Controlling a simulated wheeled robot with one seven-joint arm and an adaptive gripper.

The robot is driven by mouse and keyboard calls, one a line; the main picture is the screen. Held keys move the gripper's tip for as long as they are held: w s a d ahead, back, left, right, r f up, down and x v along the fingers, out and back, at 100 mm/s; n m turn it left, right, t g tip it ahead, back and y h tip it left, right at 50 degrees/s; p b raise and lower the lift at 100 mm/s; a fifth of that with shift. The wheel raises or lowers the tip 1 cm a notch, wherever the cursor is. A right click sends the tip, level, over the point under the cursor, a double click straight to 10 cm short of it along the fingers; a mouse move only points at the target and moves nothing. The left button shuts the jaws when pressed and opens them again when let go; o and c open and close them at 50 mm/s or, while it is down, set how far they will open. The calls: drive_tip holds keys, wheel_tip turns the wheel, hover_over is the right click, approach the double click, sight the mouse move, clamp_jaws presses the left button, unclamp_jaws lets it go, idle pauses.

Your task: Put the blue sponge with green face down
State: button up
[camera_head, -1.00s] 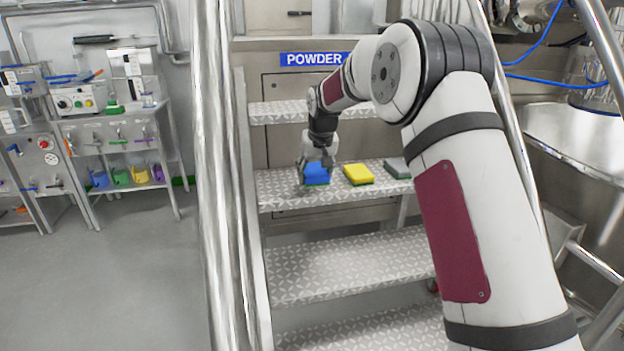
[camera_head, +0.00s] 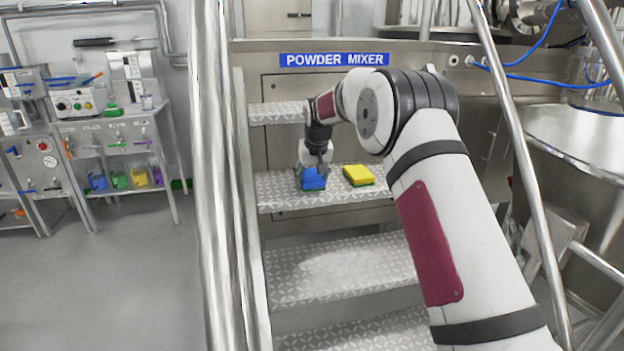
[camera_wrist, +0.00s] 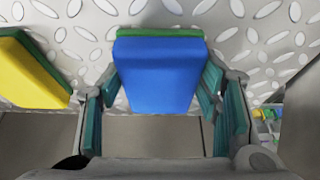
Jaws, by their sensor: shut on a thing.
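The blue sponge with a green face (camera_head: 313,180) is between the fingers of my gripper (camera_head: 313,174), at the left part of a patterned metal step (camera_head: 285,196). My gripper points down and is shut on the sponge's sides. In the wrist view the blue sponge (camera_wrist: 160,80) fills the space between the teal finger pads, with its green layer at the far edge. I cannot tell for sure whether its underside touches the step.
A yellow sponge with a green layer (camera_head: 358,175) lies on the same step to the right, apart from my gripper; it also shows in the wrist view (camera_wrist: 28,72). A metal handrail (camera_head: 212,180) runs close on the left. More steps (camera_head: 345,267) lie below.

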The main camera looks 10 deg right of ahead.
drive_tip(key=shift+f, duration=0.4)
drive_tip(key=shift+s+f+b, duration=0.15)
drive_tip(key=shift+f+b, duration=0.15)
drive_tip(key=shift+f, duration=0.05)
drive_tip(key=o, duration=1)
drive_tip(key=shift+f, duration=0.2)
drive_tip(key=shift+o, duration=0.2)
drive_tip(key=shift+r, duration=0.2)
